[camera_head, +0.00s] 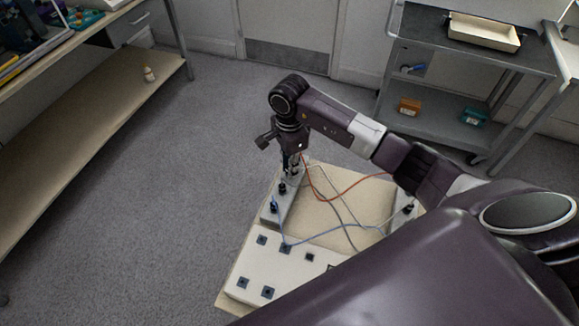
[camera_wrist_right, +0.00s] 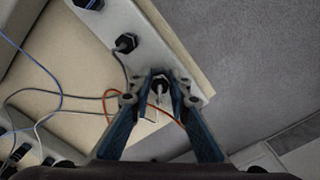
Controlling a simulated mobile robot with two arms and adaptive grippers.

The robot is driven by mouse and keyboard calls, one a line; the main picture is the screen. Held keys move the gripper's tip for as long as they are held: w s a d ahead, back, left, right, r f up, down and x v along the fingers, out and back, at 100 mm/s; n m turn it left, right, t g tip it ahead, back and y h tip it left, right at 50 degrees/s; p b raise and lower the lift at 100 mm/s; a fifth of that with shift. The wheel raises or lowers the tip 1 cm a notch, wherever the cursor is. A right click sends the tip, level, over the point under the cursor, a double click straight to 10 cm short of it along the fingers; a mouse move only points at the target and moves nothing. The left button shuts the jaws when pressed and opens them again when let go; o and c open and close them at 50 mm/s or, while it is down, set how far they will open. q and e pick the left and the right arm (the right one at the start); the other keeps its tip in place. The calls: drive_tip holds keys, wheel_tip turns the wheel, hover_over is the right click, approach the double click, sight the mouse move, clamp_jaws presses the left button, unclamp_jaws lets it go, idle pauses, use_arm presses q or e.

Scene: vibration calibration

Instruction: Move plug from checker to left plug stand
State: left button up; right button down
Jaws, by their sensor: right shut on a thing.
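My right gripper (camera_head: 290,172) is at the far end of the left plug stand (camera_head: 288,208), a grey strip along the left side of the board. In the right wrist view my right gripper (camera_wrist_right: 161,78) is shut on a black plug (camera_wrist_right: 160,88) with the orange cable. The plug is over the end of the left plug stand (camera_wrist_right: 157,45); whether it is seated is hidden. Two other black plugs (camera_head: 282,188) (camera_head: 272,207) stand in line on this strip. The checker, apparently the right-hand unit (camera_head: 400,222), is partly hidden by my arm.
The orange cable (camera_head: 345,190) and blue and grey cables cross the beige board (camera_head: 355,207). A white panel with dark square sockets (camera_head: 269,292) is at the front. A grey cart (camera_head: 475,50) stands back right, a workbench (camera_head: 95,130) left. Floor between is clear.

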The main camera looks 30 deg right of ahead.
drive_tip(key=shift+f+b, duration=0.35)
drive_tip(key=shift+b, duration=0.4)
idle(1.6)
drive_tip(key=c, duration=1.7)
unclamp_jaws()
drive_tip(key=shift+c, duration=0.2)
drive_tip(key=shift+r+p, duration=1.55)
drive_tip(key=shift+r, duration=1)
drive_tip(key=shift+r, duration=0.1)
